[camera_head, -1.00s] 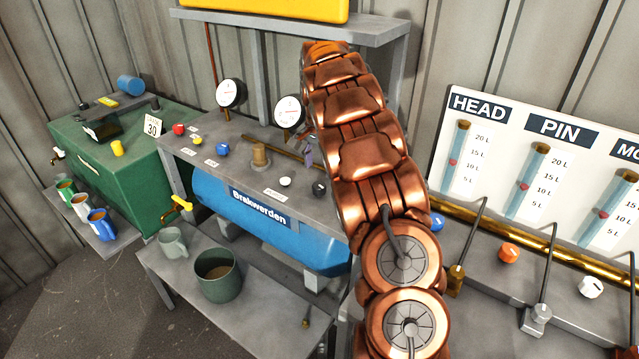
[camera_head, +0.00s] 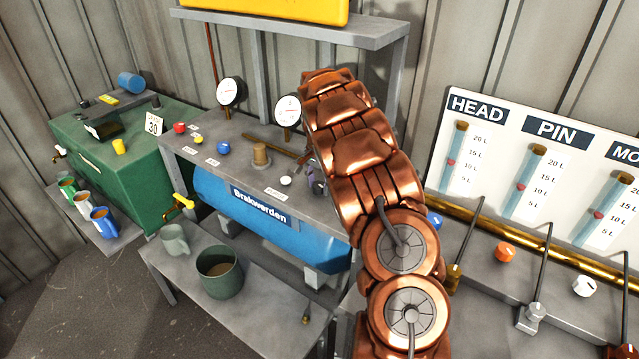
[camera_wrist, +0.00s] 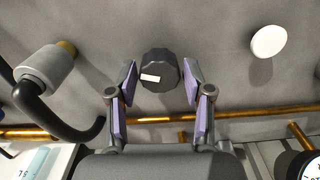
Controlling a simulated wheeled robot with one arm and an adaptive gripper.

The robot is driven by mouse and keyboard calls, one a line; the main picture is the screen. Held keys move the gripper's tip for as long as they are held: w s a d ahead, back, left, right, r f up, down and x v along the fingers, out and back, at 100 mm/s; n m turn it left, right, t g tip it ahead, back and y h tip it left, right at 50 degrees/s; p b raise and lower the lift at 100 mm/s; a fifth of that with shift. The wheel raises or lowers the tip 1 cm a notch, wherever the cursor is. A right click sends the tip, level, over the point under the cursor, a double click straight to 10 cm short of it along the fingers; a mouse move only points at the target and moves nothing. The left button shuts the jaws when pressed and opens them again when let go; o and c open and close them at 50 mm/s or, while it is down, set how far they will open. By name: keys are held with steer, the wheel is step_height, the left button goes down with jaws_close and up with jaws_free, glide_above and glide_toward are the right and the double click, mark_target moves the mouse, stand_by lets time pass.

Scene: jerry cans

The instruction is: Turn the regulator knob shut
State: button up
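A black knob (camera_wrist: 160,70) with a white mark on its face shows in the wrist view, on the grey panel. I take it to be the regulator knob; no label is readable on it. My gripper (camera_wrist: 161,76) is open, with one purple-padded finger on each side of the knob and a narrow gap showing on both sides. In the head view my gripper (camera_head: 317,178) is at the right end of the panel above the blue tank (camera_head: 240,212), mostly behind my copper arm. The black knob is hidden there.
A white knob (camera_wrist: 269,41) stands right of the fingers in the wrist view. A grey cylinder with a black hooked bar (camera_wrist: 48,68) is at left, and a brass pipe (camera_wrist: 155,121) runs below.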

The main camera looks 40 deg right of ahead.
steer(key=c, duration=0.8)
steer(key=shift+o, duration=0.2)
steer(key=shift+f+b, duration=0.1)
steer(key=shift+b, duration=0.2)
steer(key=n+b, duration=0.1)
steer(key=b, duration=0.1)
steer(key=n+b, duration=0.2)
steer(key=shift+f+n, duration=0.2)
steer(key=shift+n, duration=0.1)
steer(key=n+b, duration=0.3)
steer(key=n, duration=0.1)
steer(key=shift+n+b, duration=0.3)
steer(key=shift+b, duration=0.1)
steer(key=n+b, duration=0.3)
steer(key=n, duration=0.3)
steer(key=shift+r, duration=0.15)
steer(key=n, duration=0.3)
steer(key=shift+r+n+b, duration=0.1)
steer(key=shift+n+b, duration=0.2)
steer(key=shift+n, duration=1.8)
steer(key=shift+r, duration=0.1)
